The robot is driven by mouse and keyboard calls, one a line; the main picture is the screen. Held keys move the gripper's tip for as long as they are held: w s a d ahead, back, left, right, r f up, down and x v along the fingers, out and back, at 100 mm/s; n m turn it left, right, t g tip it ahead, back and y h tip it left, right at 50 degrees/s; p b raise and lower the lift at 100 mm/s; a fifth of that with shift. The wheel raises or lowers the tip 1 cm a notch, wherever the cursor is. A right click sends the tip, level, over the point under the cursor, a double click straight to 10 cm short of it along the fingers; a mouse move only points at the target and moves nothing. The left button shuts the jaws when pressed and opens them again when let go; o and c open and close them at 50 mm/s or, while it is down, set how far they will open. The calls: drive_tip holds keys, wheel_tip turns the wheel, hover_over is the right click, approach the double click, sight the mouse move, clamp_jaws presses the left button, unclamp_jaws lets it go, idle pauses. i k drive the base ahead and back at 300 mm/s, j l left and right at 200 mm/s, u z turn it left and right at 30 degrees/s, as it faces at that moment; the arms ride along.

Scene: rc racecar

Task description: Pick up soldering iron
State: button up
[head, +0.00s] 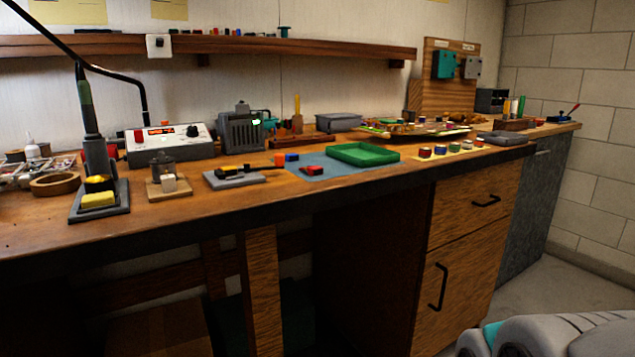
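The soldering iron (86,104) stands upright at the far left of the workbench, with a dark green grip and a black cable rising from its top. Its lower end sits in a dark grey stand (120,205) whose base carries a yellow sponge. The iron's tip is hidden inside the stand. A pale grey part with a teal patch at the bottom right seems to be my arm, far from the iron. My gripper's fingers do not show.
A soldering station (170,143) is behind and right of the stand. A wooden ring (54,184) lies left of it, and a small block with a metal piece (167,186) is right of it. A green tray (363,154) lies farther right. A shelf (210,45) runs above the bench.

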sight(89, 118)
drive_tip(key=u, duration=1.55)
